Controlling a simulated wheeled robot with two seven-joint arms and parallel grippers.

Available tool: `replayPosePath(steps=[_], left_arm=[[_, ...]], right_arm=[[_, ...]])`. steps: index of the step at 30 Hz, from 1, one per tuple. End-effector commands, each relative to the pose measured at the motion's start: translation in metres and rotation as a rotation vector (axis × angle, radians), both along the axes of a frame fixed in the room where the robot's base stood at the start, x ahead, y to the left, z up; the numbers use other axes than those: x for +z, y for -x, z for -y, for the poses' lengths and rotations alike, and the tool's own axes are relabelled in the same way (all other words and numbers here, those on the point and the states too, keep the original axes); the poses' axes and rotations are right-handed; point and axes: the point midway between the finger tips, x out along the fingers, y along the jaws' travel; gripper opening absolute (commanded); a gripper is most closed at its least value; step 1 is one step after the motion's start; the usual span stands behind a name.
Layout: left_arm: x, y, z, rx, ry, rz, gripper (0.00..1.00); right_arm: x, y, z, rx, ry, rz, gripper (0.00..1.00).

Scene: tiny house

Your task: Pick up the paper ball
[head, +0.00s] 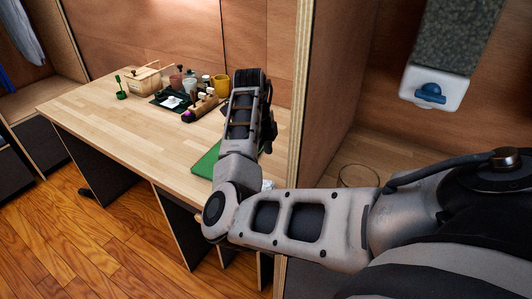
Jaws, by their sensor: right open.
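A small white crumpled bit, which may be the paper ball (267,185), shows at the desk's right end, just past my right arm. Most of it is hidden, so I cannot be sure what it is. My right arm comes in from the right, bends at its elbow over the desk's front edge and reaches up over the desk. My right gripper (268,124) is the dark part at the arm's far end, open; its fingertips are hard to make out. My left gripper is not in view.
The wooden desk (110,125) holds a green mat (207,163), a wooden box (143,80), a yellow mug (221,85) and several small items at the back. A wooden partition (302,80) stands right of the desk. The desk's left front is clear.

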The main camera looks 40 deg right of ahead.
Motion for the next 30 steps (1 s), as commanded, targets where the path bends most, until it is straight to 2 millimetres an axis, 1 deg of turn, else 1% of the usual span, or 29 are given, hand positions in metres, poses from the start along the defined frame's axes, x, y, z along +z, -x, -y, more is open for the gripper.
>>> replayPosePath(steps=[1,3,6,11,14,18,21,24,29,30], left_arm=[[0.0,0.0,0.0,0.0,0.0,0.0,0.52],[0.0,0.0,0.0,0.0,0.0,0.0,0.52],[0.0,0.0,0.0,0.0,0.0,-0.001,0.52],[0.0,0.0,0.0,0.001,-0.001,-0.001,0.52],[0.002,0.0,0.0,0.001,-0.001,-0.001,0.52],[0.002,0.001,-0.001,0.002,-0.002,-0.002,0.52],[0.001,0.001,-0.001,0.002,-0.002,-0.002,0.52],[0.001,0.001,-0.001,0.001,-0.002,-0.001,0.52],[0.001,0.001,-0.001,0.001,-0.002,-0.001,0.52],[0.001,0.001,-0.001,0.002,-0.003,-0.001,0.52]], right_arm=[[-0.011,0.002,0.0,0.002,-0.001,-0.003,0.78],[-0.022,0.003,0.001,0.002,0.0,-0.002,0.78],[-0.033,0.004,0.002,0.0,0.0,0.0,0.78],[-0.042,0.005,0.001,0.002,-0.001,-0.001,0.78],[-0.054,0.007,0.0,0.002,-0.002,-0.002,0.78],[-0.076,0.009,-0.001,0.001,-0.001,-0.001,0.78],[-0.087,0.01,0.0,0.001,0.0,0.0,0.78],[-0.09,0.011,0.0,0.0,0.0,0.001,0.78],[-0.09,0.01,0.0,0.0,0.0,0.001,0.78],[-0.09,0.01,0.0,0.0,0.0,0.001,0.75]])
